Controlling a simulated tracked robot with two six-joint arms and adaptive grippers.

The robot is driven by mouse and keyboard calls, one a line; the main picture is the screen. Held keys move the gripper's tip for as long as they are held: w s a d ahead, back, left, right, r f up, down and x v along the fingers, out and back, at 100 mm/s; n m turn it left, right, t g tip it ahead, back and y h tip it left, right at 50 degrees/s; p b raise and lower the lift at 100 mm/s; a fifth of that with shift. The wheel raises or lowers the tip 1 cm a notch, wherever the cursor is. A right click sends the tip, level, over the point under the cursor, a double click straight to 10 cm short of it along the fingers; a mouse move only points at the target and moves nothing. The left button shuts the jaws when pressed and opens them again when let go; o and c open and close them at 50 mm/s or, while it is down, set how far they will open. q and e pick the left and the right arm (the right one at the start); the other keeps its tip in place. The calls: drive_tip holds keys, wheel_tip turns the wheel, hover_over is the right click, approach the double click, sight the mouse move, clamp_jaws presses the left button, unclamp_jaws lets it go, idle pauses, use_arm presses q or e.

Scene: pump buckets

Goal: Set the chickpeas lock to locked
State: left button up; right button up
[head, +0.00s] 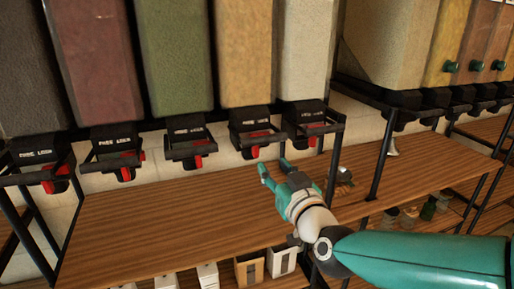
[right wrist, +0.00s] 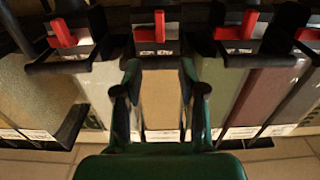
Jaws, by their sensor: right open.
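A row of dispensers with black spouts and red lock levers hangs over the shelf. No label is readable, so I cannot tell by name which holds chickpeas. The tan dispenser (head: 244,52) has a red lever (head: 256,141); the pale one (head: 305,50) right of it has another lever (head: 313,134). My right gripper (head: 274,167) is open and empty, below and between these two spouts. In the right wrist view, a tan dispenser (right wrist: 161,98) shows between the open fingers, with a red lever (right wrist: 160,26) beyond the fingertips, apart from them. My left gripper is out of view.
Green (head: 178,60), maroon (head: 98,60) and grey (head: 30,70) dispensers stand to the left. The wooden shelf (head: 150,220) below is mostly clear. A black post (head: 382,160) stands right of my right gripper. Boxes (head: 250,268) sit on the lower level.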

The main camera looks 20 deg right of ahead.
sight(257, 147)
drive_tip(key=w+p, duration=0.2)
drive_tip(key=w, duration=0.8)
drive_tip(key=shift+w+a, duration=0.2)
clamp_jaws()
